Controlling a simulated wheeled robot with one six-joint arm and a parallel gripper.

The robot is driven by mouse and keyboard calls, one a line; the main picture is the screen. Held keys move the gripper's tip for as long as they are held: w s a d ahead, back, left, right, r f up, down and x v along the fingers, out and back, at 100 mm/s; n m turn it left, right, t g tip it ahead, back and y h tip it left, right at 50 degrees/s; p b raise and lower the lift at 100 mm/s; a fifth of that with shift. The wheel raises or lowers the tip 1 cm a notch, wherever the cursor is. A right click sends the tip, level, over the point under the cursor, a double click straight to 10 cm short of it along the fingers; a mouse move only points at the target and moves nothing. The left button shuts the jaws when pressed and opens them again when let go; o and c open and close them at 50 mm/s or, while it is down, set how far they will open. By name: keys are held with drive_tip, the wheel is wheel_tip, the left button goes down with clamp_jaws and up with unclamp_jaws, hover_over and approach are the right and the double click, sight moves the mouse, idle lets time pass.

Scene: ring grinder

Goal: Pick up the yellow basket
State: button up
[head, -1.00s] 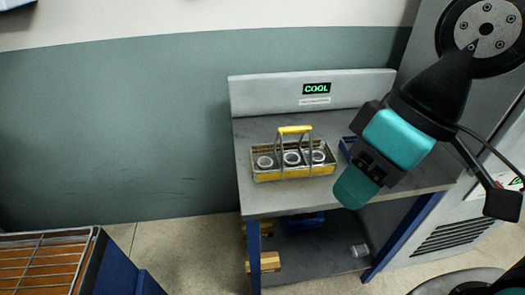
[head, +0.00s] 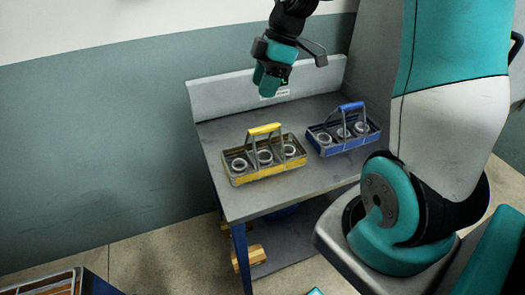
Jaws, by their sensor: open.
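The yellow basket (head: 250,174) stands upright on the grey table, with a yellow grip bar (head: 264,129) on top of its metal handle. Several ring-shaped parts sit in its compartments. My gripper (head: 268,84) is above the back part of the table, higher in the picture than the yellow basket and apart from it. It points downward and is open, with nothing seen in it. Its teal fingers overlap in this view, so the gap between them is hard to see.
A blue basket (head: 343,140) with ring parts stands close to the right of the yellow one. The grey table (head: 245,206) has a raised back panel (head: 225,95). Bare tabletop shows in front of the baskets. A rack (head: 40,287) is at the bottom left.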

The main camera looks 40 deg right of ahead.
drive_tip(key=n, duration=0.2)
approach(265, 127)
drive_tip(key=p+x, duration=0.1)
drive_tip(key=x, duration=0.1)
drive_tip(key=p+x, duration=0.1)
drive_tip(key=x, duration=0.1)
drive_tip(key=p+x, duration=0.1)
drive_tip(key=x, duration=0.1)
drive_tip(key=shift+s+a+p, duration=0.3)
drive_tip(key=shift+s+p, duration=0.1)
drive_tip(key=shift+w+d+p+x, duration=0.15)
drive_tip(key=shift+p+x, duration=0.6)
drive_tip(key=shift+x, duration=0.8)
drive_tip(key=shift+w+d+p+x, duration=0.15)
drive_tip(key=shift+p+x, duration=0.55)
drive_tip(key=shift+x, duration=0.8)
drive_tip(key=shift+w, duration=0.1)
clamp_jaws()
